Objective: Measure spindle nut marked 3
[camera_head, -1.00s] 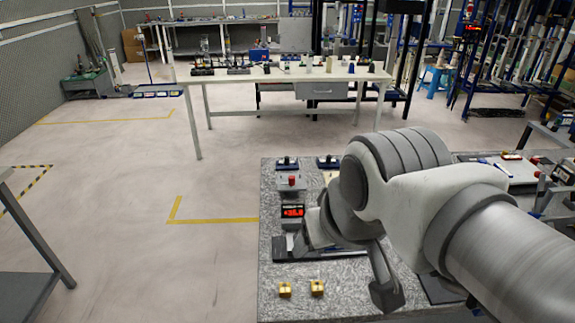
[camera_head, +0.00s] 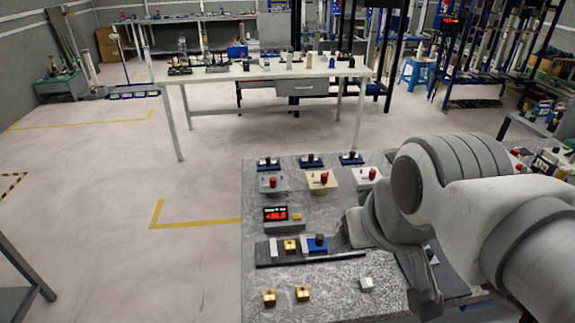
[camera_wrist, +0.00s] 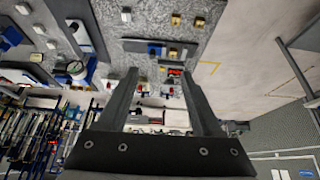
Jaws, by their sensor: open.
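A brass nut (camera_head: 290,246) sits on the dark measuring rail (camera_head: 262,265), between a pale block (camera_head: 273,247) and a blue slider with a dark knob (camera_head: 317,243). Whether it touches both cannot be told. Two more brass nuts, (camera_head: 269,297) and (camera_head: 302,292), stand in front on the granite. Number marks are not readable. The red display (camera_head: 275,213) behind the rail is lit; its digits are unclear. My gripper (camera_wrist: 160,75) is open and empty in the wrist view; in the head view it is mostly hidden by my arm, just right of the slider.
Grey (camera_head: 272,183), cream (camera_head: 322,180) and white (camera_head: 366,177) stations with red knobs stand behind the display. A small silver block (camera_head: 366,283) lies at the front right. A long white table (camera_head: 215,76) stands farther back.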

